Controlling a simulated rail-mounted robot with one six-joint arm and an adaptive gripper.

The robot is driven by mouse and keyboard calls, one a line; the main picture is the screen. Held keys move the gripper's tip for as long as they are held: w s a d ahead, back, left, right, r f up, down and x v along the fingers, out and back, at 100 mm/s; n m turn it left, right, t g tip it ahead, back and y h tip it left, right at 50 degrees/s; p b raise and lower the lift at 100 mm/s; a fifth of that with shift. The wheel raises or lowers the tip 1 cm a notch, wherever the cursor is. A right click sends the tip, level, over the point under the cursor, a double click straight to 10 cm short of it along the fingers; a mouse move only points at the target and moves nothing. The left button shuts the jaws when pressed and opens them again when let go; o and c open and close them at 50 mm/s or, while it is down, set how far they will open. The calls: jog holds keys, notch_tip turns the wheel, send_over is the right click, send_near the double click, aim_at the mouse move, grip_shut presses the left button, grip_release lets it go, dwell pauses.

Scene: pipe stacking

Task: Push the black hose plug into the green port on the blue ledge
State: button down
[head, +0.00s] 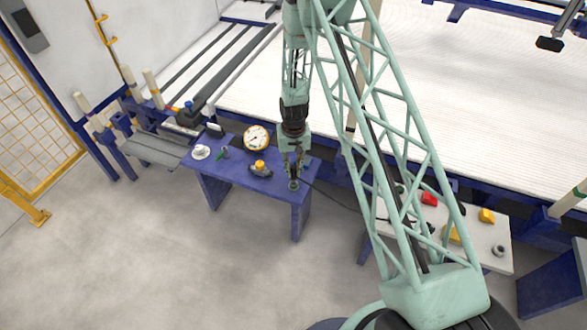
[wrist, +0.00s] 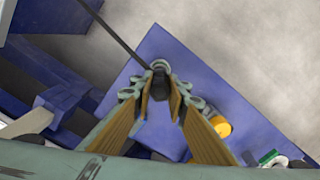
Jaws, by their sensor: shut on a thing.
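My gripper (head: 293,170) points down over the right end of the blue ledge (head: 235,172). In the wrist view my gripper (wrist: 165,92) is shut on the black hose plug (wrist: 159,86). The black hose (wrist: 112,32) runs from it to the upper left. The pale green port (wrist: 160,65) shows as a ring just beyond the fingertips; the port (head: 293,185) also shows in the head view, right below my gripper. The plug overlaps the near side of the ring in the wrist view. I cannot tell how deep it sits in the port.
On the ledge stand a yellow-topped fitting (head: 260,167), a round white gauge (head: 256,138), a small green item (head: 222,153) and a white cup-like item (head: 201,152). A white side table (head: 485,235) with red and yellow pieces is at the right. The ledge's front edge is near the port.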

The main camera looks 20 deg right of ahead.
aim_at(293, 176)
jog(key=shift+f, duration=0.35)
jog(key=shift+f+b, duration=1.2)
jog(key=shift+f, duration=0.45)
dwell(1.8)
jog(key=c, duration=2.5)
grip_release()
jog(key=shift+o, duration=0.2)
jog(key=shift+r, duration=0.1)
jog(key=shift+r, duration=5.9)
jog(key=shift+r, duration=0.1)
